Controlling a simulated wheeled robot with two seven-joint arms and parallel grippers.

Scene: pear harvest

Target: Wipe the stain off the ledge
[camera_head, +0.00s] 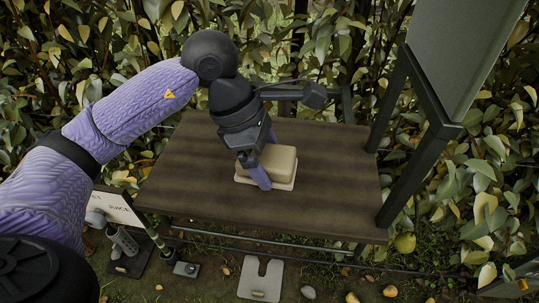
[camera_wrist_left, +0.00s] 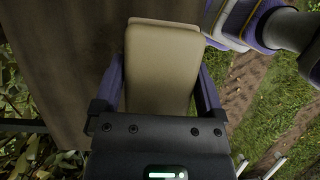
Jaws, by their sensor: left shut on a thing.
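A beige block-shaped sponge (camera_head: 278,160) with a paler layer underneath sits on the dark wooden ledge (camera_head: 335,165), near its middle. My left gripper (camera_head: 262,171) comes down from above and is shut on the sponge. In the left wrist view the sponge (camera_wrist_left: 162,65) fills the space between the two purple fingers of the gripper (camera_wrist_left: 162,82). The sponge's underside appears to be at the ledge surface; I cannot tell how firmly it touches. No stain shows on the bare wood; any mark under the sponge or gripper is hidden. My right gripper is not in view.
A dark metal frame with a grey panel (camera_head: 461,50) rises at the ledge's right end. Leafy hedge (camera_head: 460,185) surrounds the ledge. A white sign (camera_head: 118,208) stands by the front left edge. Bare ledge lies either side of the sponge.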

